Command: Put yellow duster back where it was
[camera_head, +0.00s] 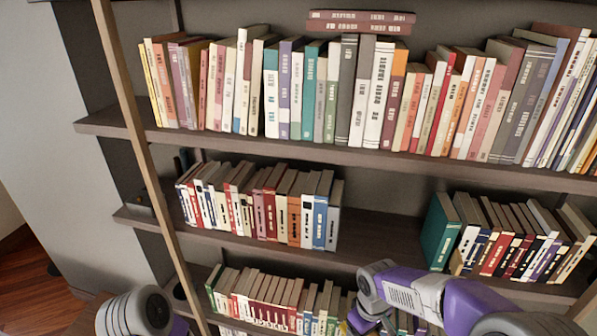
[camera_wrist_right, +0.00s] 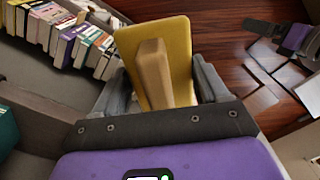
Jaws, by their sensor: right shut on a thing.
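The yellow duster (camera_wrist_right: 180,42) shows in the right wrist view. It has a flat yellow plate with a tan block-shaped handle (camera_wrist_right: 153,75) on it. My right gripper (camera_wrist_right: 163,82) is shut on it, with a grey finger on each side. In the head view my right arm comes in at the lower right in front of the lower shelves; its gripper and the duster are not visible there.
The top shelf (camera_head: 300,150) is packed with books. The middle shelf (camera_head: 380,240) has a clear stretch between its left books (camera_head: 265,215) and the green book (camera_head: 440,230). A slanted wooden rail (camera_head: 140,130) stands at left. Lower books (camera_head: 270,300) are partly hidden by my arm.

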